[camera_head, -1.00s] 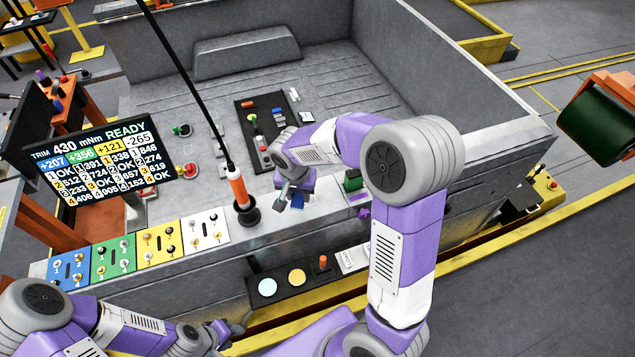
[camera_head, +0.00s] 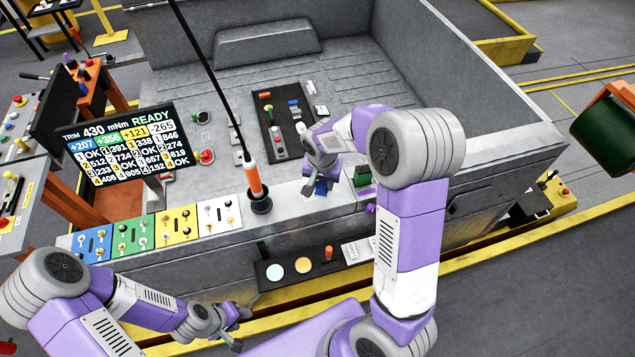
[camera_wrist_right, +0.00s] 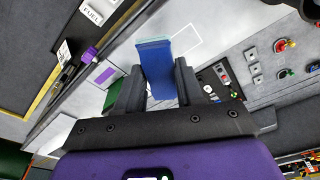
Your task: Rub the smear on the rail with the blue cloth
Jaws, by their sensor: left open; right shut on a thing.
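My right gripper (camera_head: 318,185) is shut on the blue cloth (camera_wrist_right: 157,68), a folded blue pad with a lighter edge at its far end. The cloth (camera_head: 322,188) also shows in the head view, just over the grey rail (camera_head: 295,205) along the bed's near side. I cannot tell whether it touches the rail. A thin white outlined rectangle (camera_wrist_right: 188,40) on the rail lies beyond the cloth in the wrist view. I cannot make out the smear; the cloth or gripper may hide it. My left gripper (camera_head: 240,328) is open and empty, low in front of the rail.
An orange-handled rod (camera_head: 254,180) stands in a black socket left of the cloth. A green block (camera_head: 363,176) and a purple knob (camera_head: 371,209) are on its right. Coloured switch panels (camera_head: 133,236) line the rail's left. A black tool tray (camera_head: 268,120) lies in the bed.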

